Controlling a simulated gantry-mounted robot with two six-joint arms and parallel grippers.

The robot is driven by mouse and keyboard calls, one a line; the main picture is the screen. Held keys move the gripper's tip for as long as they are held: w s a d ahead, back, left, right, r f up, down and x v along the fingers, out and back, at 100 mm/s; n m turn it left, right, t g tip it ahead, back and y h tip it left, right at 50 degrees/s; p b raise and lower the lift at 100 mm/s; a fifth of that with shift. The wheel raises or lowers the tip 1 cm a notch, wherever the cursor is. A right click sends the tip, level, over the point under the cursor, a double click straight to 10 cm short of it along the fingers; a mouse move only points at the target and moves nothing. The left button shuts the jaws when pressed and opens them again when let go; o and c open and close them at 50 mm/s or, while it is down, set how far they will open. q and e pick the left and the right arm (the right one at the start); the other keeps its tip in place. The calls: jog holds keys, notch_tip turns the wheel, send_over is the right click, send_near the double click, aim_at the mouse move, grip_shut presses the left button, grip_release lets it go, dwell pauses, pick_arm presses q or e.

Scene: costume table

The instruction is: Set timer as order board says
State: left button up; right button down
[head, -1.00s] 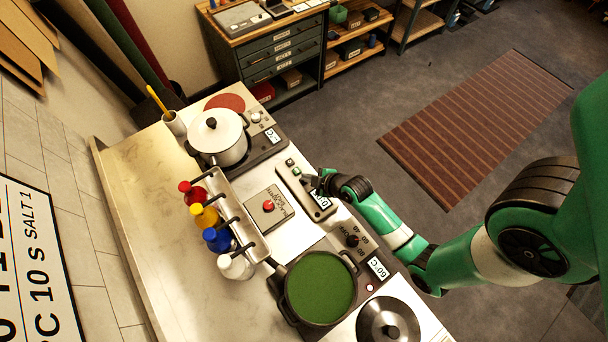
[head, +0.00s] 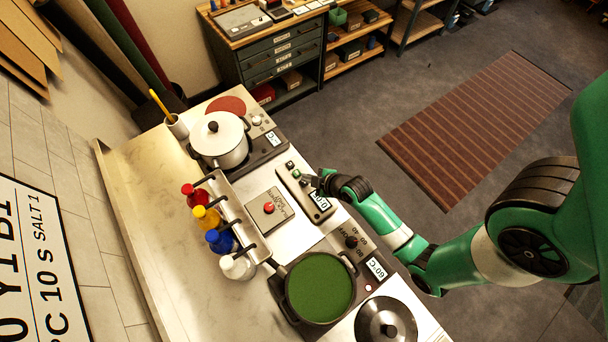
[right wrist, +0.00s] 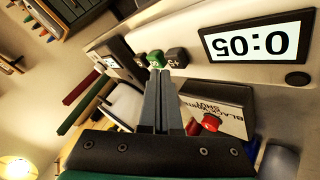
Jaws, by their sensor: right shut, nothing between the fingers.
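The timer (head: 306,194) is a grey box on the counter with a lit display, which reads 0:05, upside down in the right wrist view (right wrist: 258,37). Beside the display are a green button (right wrist: 155,58) and a dark button (right wrist: 175,57) that seems marked +5. My right gripper (right wrist: 163,75) is shut and empty, its tips close to the dark button; I cannot tell if they touch it. It also shows over the timer in the head view (head: 318,184). My left gripper is not in view.
A white pot (head: 219,140) stands on a hotplate behind the timer. A plate with a red button (head: 268,208) and a rack with several coloured bottles (head: 207,217) are left of it. A pan with green contents (head: 319,288) sits in front, near a lidded pot (head: 387,326).

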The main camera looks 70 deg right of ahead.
jog(key=shift+r, duration=0.1)
notch_tip(320, 180, up, 5)
jog(key=p, duration=0.5)
jog(key=shift+m, duration=0.3)
dwell(2.1)
